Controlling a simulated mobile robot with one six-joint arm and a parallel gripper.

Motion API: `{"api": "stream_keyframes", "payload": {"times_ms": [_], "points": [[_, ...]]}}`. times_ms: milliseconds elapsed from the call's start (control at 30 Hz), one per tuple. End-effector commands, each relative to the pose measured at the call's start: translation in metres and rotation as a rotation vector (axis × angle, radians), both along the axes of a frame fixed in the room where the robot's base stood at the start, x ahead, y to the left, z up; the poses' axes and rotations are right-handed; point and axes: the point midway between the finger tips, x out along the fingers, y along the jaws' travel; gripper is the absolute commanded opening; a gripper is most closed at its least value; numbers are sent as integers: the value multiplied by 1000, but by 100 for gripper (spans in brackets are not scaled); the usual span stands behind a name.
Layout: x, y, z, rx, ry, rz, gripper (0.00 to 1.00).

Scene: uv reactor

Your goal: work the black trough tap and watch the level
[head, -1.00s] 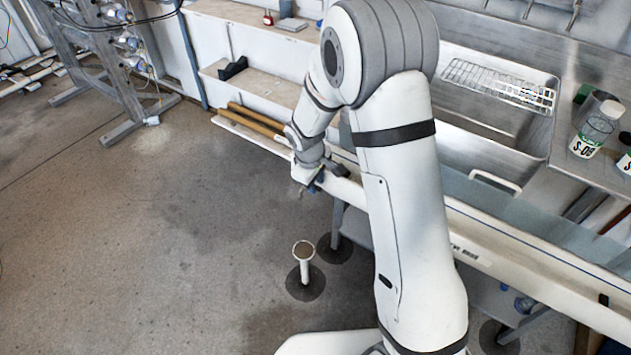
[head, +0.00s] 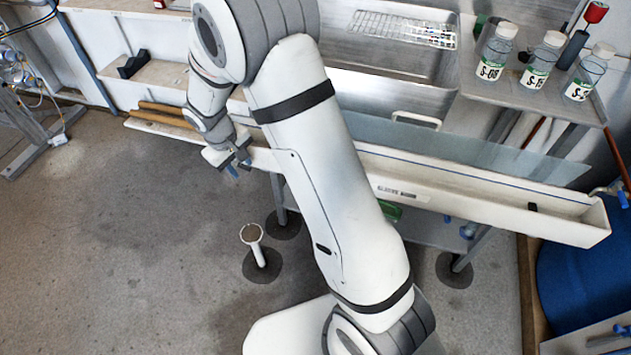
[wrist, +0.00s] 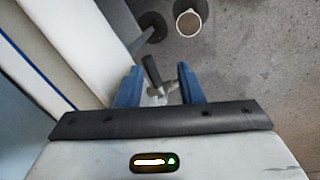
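The long white trough (head: 445,187) runs along the bench front, with a blue line along its inner wall. A small black mark (head: 532,207) sits near its right end. In the wrist view the trough's pale side (wrist: 75,42) fills the left. A tap with a black lever (wrist: 152,69) and metal body shows between the two blue fingers of my gripper (wrist: 159,72). The fingers are apart, with gaps showing beside the lever. I cannot make out a water level.
Three labelled bottles (head: 538,68) stand on the shelf at the upper right. A blue drum (head: 580,280) is below the trough's right end, near a blue-handled tap (head: 612,192). A short floor post (head: 255,246) stands left of my base.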

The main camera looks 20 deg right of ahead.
Motion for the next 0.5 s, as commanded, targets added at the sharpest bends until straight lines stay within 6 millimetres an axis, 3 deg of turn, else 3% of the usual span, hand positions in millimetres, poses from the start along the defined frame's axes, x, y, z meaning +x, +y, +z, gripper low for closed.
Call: {"api": "stream_keyframes", "payload": {"times_ms": [267,300,500], "points": [[-2,14,-2,0,0,-341,33],[-2,16,12,3,-2,-343,33],[-4,24,53,2,-3,-337,33]]}}
